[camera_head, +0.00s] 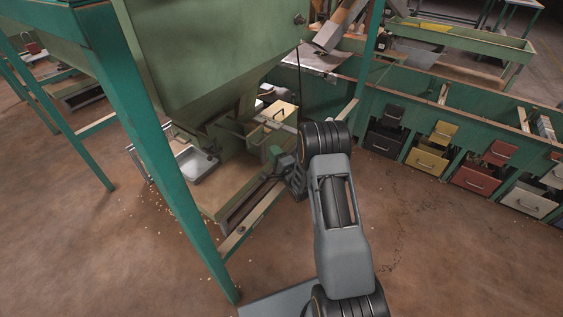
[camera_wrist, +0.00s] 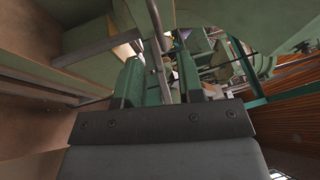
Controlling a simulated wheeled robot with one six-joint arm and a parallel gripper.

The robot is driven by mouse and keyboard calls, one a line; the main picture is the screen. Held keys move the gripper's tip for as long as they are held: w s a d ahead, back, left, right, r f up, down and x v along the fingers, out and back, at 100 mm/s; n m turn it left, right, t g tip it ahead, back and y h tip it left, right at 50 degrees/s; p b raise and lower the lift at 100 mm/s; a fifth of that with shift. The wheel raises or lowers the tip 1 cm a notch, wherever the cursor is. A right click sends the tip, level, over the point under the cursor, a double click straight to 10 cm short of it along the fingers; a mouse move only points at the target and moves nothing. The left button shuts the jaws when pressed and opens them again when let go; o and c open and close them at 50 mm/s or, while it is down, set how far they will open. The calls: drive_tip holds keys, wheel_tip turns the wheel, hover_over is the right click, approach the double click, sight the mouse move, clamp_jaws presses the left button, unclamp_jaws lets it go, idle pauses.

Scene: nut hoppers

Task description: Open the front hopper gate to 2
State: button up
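The large green hopper (camera_head: 215,50) fills the upper left of the head view and narrows to an outlet above a wooden frame. My gripper (camera_head: 274,160) is at the right side of this outlet, low by the frame. In the wrist view my two green fingers (camera_wrist: 160,82) stand apart with a gap between them. A thin grey metal bar (camera_wrist: 157,45) runs down from the top edge into the line of that gap. I cannot tell whether it touches a finger. The gate's opening and any scale marks cannot be made out.
A metal tray (camera_head: 193,165) sits below the outlet. A pale yellow box (camera_head: 278,114) with a dark handle is just behind my gripper. A teal post (camera_head: 165,150) stands at left. Coloured bins (camera_head: 478,178) line the right bench. The brown floor at lower left is mostly clear.

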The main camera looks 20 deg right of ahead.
drive_tip(key=shift+p+v, duration=0.45)
drive_tip(key=shift+v, duration=2.55)
wheel_tip(320, 180, up, 29)
drive_tip(key=s+a+n+g+h+p, duration=0.1)
drive_tip(key=s+n+g+h+p, duration=0.4)
drive_tip(key=p, duration=1.2)
drive_tip(key=s+a+r+n+g+p, duration=0.2)
drive_tip(key=s+r+n+g+p, duration=0.3)
drive_tip(key=s+r+p, duration=0.2)
drive_tip(key=s+a+r+n+g+p, duration=0.3)
drive_tip(key=s+r+n+g+p, duration=0.2)
drive_tip(key=s+r, duration=0.7)
drive_tip(key=shift+s+a+r+n+g+y+p, duration=0.15)
drive_tip(key=shift+s+r+n+g+y+p, duration=0.2)
drive_tip(key=shift+s+n+p, duration=0.55)
drive_tip(key=shift+s, duration=0.25)
